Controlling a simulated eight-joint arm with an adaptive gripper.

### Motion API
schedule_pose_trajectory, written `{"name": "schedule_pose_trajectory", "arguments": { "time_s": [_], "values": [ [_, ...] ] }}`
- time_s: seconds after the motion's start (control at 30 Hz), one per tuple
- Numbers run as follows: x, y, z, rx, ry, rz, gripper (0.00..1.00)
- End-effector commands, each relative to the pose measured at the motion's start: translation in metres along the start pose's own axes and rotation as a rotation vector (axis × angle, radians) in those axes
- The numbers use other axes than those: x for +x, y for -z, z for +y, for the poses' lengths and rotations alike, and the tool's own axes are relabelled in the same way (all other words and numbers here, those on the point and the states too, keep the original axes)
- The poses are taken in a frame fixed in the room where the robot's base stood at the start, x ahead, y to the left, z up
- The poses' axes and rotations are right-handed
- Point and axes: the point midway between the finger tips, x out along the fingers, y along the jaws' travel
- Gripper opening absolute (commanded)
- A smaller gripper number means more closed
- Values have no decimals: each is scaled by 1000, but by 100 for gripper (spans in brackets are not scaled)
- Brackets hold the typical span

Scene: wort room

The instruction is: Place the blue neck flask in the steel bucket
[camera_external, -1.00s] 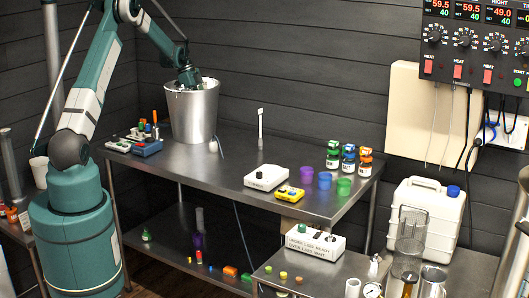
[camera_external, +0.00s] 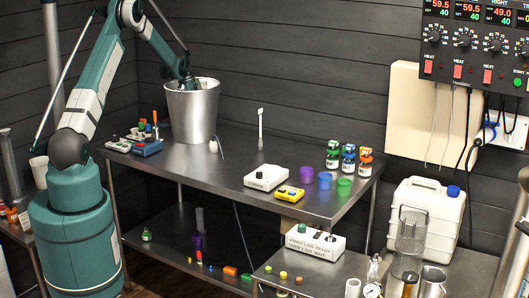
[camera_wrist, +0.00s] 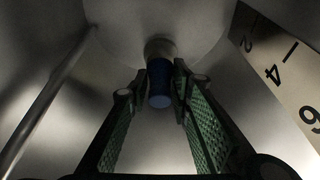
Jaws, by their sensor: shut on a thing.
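The steel bucket (camera_external: 193,115) stands upright on the back left of the steel table. My arm reaches over its rim, and my gripper is down inside it, hidden by its wall in the external view. In the wrist view my gripper (camera_wrist: 153,88) is shut on the blue neck flask (camera_wrist: 159,82). The flask's blue part sits between the green finger pads, with a paler grey part beyond it. The bucket's inner wall (camera_wrist: 215,95) surrounds them. I cannot tell whether the flask touches the bucket's floor.
A scale strip (camera_wrist: 288,70) and a thin rod (camera_wrist: 45,100) show inside the bucket. Blue and grey boxes (camera_external: 147,148) stand left of the bucket. A white box (camera_external: 267,178), coloured cups (camera_external: 325,180) and small bottles (camera_external: 348,158) are to the right.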

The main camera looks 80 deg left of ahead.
Motion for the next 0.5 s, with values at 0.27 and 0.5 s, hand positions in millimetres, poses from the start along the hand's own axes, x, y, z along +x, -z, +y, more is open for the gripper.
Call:
{"name": "schedule_pose_trajectory", "arguments": {
  "time_s": [0.27,0.5],
  "values": [
    [1,0,0,0,0,0,7],
    [4,-2,0,0,0,0,30]
  ]
}}
